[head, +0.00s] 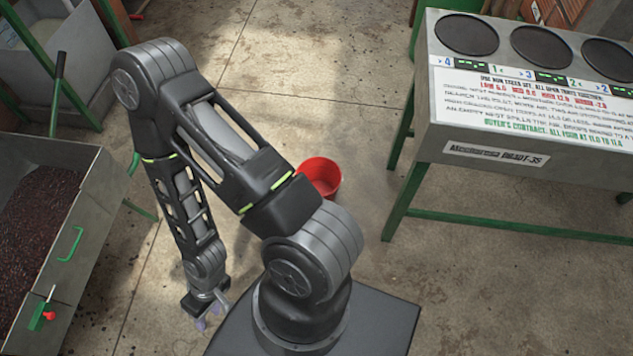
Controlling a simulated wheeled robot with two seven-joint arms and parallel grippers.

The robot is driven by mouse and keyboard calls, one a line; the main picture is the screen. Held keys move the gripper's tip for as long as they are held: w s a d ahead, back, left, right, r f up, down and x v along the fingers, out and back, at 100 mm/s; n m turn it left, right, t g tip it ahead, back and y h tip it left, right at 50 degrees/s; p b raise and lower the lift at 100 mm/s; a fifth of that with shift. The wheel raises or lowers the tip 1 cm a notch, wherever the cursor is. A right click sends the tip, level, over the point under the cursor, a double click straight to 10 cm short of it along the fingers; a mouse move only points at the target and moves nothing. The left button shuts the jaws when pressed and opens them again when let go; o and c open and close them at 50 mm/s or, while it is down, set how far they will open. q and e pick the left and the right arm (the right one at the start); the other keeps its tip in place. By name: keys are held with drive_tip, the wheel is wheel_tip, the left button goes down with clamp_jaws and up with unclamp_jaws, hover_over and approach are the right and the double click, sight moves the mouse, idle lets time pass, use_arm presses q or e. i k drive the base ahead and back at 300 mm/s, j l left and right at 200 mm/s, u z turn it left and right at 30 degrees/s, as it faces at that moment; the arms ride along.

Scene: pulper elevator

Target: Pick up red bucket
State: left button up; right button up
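The red bucket (326,180) stands upright on the concrete floor near the middle of the head view. Its round open top faces up, and its left and lower parts are hidden behind my arm. My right gripper (208,317) is low in the view, beside the dark platform, pointing down. Its small pale fingertips look spread apart with nothing between them. It is well apart from the bucket, to the left of and below it in the picture. My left gripper is not in view.
A grey metal bin of dark beans (88,165) with a green handle stands at left. A grey machine (440,135) on green legs, with round dark plates on top, stands right of the bucket. Floor (320,75) beyond the bucket is clear. Another grey bin (85,60) is at upper left.

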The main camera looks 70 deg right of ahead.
sight(324, 173)
drive_tip(key=z, duration=1.95)
